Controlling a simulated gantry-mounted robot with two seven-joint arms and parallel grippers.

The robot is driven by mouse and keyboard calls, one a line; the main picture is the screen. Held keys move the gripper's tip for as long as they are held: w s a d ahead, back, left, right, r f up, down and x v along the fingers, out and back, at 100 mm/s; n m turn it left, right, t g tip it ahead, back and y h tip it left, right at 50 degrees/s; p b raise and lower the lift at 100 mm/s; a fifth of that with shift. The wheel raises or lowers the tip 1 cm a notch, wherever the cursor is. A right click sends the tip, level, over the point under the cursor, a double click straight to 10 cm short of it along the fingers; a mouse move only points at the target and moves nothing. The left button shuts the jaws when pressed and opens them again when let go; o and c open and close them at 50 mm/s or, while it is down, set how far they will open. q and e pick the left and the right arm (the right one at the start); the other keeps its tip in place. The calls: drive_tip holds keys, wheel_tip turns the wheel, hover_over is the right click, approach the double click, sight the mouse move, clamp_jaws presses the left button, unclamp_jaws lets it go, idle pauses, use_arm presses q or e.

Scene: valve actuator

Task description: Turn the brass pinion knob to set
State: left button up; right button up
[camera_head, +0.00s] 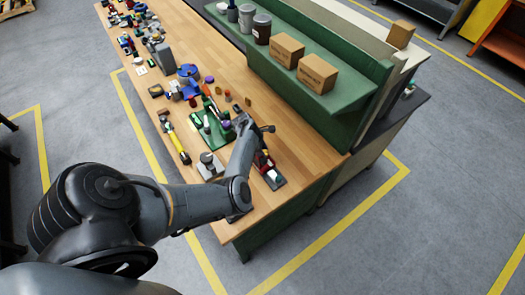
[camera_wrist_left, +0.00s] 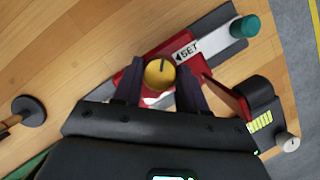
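The brass pinion knob (camera_wrist_left: 159,73) shows in the left wrist view as a round yellow disc with a dark mark near its upper edge. It sits on a red actuator body (camera_wrist_left: 207,62). A white SET label (camera_wrist_left: 187,49) with an arrow pointing toward the knob lies to its upper right. My left gripper (camera_wrist_left: 160,80) is open, with one dark finger on each side of the knob and visible gaps between. In the head view the actuator (camera_head: 270,172) sits near the bench's near end, partly hidden by my left arm. My right gripper is in neither view.
A teal-capped part (camera_wrist_left: 245,27) stands on the grey plate beside the label. A dark block with a lit yellow panel (camera_wrist_left: 261,121) sits to the right. Several tools and parts crowd the wooden bench (camera_head: 223,65); a green shelf (camera_head: 340,95) holds cardboard boxes.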

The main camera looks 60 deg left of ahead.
use_arm(q)
drive_tip(key=shift+c, duration=1.3)
drive_tip(key=m+g+h, duration=0.1)
drive_tip(key=m, duration=0.2)
drive_tip(key=shift+w+a+m, duration=0.1)
drive_tip(key=shift+m, duration=0.3)
drive_tip(key=m+g, duration=0.1)
drive_tip(key=m, duration=0.1)
drive_tip(key=m+g+h, duration=0.1)
drive_tip(key=m, duration=0.2)
drive_tip(key=shift+w, duration=0.1)
drive_tip(key=shift+m, duration=0.4)
drive_tip(key=o, duration=1.1)
drive_tip(key=shift+c, duration=0.2)
